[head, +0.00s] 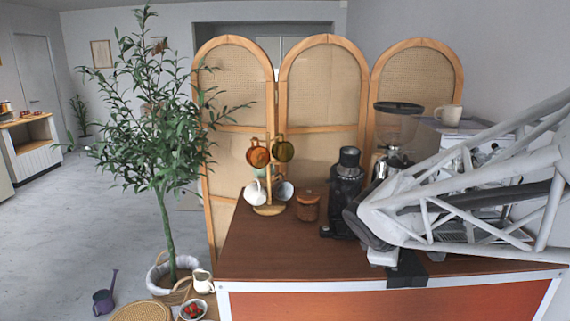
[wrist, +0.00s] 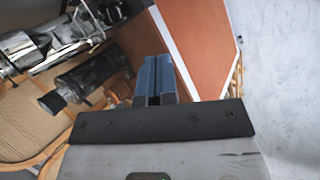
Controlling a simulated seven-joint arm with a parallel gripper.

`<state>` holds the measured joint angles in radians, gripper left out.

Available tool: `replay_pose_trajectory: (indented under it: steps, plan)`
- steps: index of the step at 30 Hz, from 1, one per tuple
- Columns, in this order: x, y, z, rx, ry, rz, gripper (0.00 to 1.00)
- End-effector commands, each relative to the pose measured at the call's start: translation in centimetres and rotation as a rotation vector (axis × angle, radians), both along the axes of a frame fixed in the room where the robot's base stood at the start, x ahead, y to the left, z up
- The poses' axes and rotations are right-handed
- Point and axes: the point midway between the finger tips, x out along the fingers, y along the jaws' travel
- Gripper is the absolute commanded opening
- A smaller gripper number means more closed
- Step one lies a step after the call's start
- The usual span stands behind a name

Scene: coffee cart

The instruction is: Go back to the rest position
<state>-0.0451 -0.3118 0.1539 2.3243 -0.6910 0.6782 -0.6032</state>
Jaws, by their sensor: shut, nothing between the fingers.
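My gripper (wrist: 157,62) shows in the wrist view with its two bluish fingers pressed together and nothing between them. In the head view the black end of my arm (head: 407,270) is over the front edge of the coffee cart (head: 260,240), towards the right. My white lattice arm reaches in from the right and hides much of the coffee machine (head: 480,165). The fingers are hard to make out in the head view.
A black grinder (head: 346,195) stands just left of my arm, with a wooden jar (head: 308,206) and a mug tree (head: 268,208) further left. A larger grinder (head: 397,125) stands behind. The cart's front left top is clear. A potted plant (head: 165,190) stands left of the cart.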

Motion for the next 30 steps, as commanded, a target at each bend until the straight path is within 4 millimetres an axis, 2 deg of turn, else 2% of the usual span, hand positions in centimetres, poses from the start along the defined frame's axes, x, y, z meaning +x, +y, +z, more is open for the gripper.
replay_pose_trajectory:
  steps: [3,8,18,24,30]
  plan:
    - [-3.3,0.0,0.6,0.102,-0.031,-0.154,0.0]
    - [-7.5,0.4,1.1,0.24,-0.061,-0.361,0.0]
    - [-16.0,2.5,1.2,0.531,-0.089,-0.782,0.0]
    - [-19.5,3.7,1.2,0.657,-0.081,-0.961,0.0]
    - [-20.8,4.4,1.0,0.709,-0.073,-1.036,0.0]
